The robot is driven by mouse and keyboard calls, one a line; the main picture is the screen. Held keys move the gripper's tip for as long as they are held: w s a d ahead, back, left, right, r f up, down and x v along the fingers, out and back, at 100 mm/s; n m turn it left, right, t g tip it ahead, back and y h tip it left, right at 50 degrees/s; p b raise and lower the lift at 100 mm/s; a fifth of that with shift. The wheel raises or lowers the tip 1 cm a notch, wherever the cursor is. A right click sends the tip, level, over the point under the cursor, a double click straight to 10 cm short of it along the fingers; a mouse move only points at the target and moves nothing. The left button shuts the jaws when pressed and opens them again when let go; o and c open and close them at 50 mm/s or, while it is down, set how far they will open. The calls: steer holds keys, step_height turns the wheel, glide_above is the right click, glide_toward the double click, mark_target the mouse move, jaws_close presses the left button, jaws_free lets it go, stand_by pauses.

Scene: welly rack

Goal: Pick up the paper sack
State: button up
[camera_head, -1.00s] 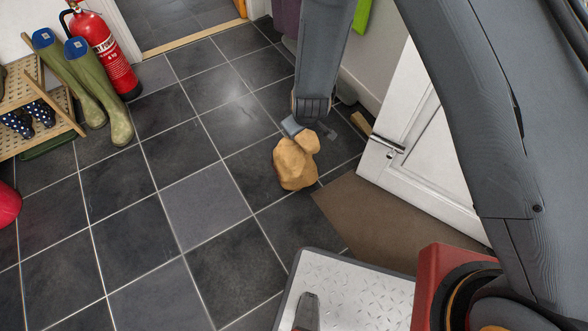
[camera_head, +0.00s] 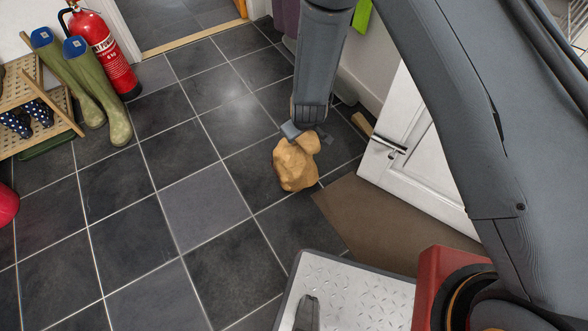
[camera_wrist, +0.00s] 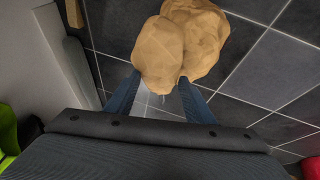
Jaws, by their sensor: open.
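The paper sack (camera_head: 294,165) is a lumpy tan-brown bag with a narrower bunched top, standing on the dark tiled floor. In the wrist view the sack (camera_wrist: 200,45) lies straight ahead, its smaller lobe nearest me. My gripper (camera_head: 302,131) is over the top of the sack in the head view, partly hidden by my arm and the sack. In the wrist view my gripper's two blue fingers (camera_wrist: 158,95) are apart, with the near lobe of the sack at or beyond their tips. I cannot tell whether they touch it.
A white door (camera_head: 425,150) with a lever handle and a brown mat (camera_head: 375,222) are right of the sack. Green wellies (camera_head: 92,88), a wooden rack (camera_head: 62,105) and a red fire extinguisher (camera_head: 103,52) are at the left. Floor left of the sack is clear.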

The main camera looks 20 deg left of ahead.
stand_by(0.3)
jaws_close()
steer(key=shift+f, duration=0.1)
stand_by(1.1)
steer(key=shift+a, duration=0.1)
